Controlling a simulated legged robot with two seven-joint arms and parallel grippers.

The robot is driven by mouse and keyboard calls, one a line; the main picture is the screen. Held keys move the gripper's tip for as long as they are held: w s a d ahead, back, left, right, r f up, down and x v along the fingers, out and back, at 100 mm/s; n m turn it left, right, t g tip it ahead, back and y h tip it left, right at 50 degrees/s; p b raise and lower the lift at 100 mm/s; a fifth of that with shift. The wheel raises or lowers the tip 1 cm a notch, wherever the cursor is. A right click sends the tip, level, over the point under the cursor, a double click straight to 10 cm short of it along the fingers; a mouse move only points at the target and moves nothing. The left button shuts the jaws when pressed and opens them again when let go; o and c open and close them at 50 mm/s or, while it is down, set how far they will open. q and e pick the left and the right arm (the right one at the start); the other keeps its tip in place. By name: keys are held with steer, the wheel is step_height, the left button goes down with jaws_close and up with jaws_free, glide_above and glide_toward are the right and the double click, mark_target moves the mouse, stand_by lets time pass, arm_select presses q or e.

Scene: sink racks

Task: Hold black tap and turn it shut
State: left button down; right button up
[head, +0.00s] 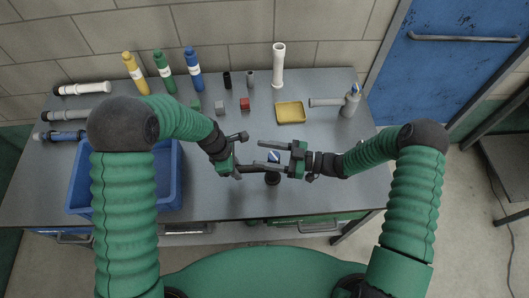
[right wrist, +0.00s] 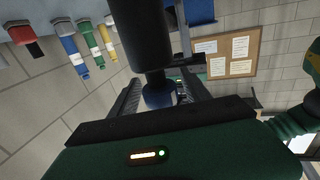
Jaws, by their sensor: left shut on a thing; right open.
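A black tap (head: 272,179) stands upright near the front middle of the table, partly covered by my grippers. Its blue-and-white top (head: 273,156) shows between the right gripper's fingers. My left gripper (head: 259,169) comes in from the left, low, and is shut on the tap; the contact is partly hidden. My right gripper (head: 261,155) comes from the right with its fingers apart on either side of the top. In the right wrist view the black tap body (right wrist: 145,45) and its blue part (right wrist: 158,96) lie between the open fingers; whether they touch is unclear.
A blue bin (head: 174,205) stands at the table's left. A grey jug-like fitting (head: 349,104) stands at right. The front right tabletop is clear.

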arm_select(q)
steer(key=shift+d, duration=0.1)
arm_select(e)
steer(key=shift+d, duration=0.1)
steer(key=shift+c, duration=0.5)
jaws_close()
steer(key=shift+w+m+t, duration=0.1)
steer(key=shift+m+t, duration=0.2)
steer(key=shift+t, duration=0.1)
steer(key=shift+w+d+m+t+h, duration=0.1)
steer(key=shift+w+m+t+h, duration=0.1)
steer(key=shift+m+t+h, duration=0.85)
steer(key=shift+w+d+m+t+h, duration=0.15)
steer(key=shift+m+t+h, duration=0.25)
steer(key=shift+m+t, duration=0.7)
steer(key=shift+w+d+m+t+h, duration=0.1)
steer(key=shift+w+m+t+h, duration=0.15)
steer(key=shift+m+t+h, duration=0.85)
steer(key=shift+n+t+y, duration=0.25)
steer(key=shift+n+t, duration=0.2)
steer(key=shift+t, duration=0.1)
steer(key=shift+o, duration=0.5)
jaws_free()
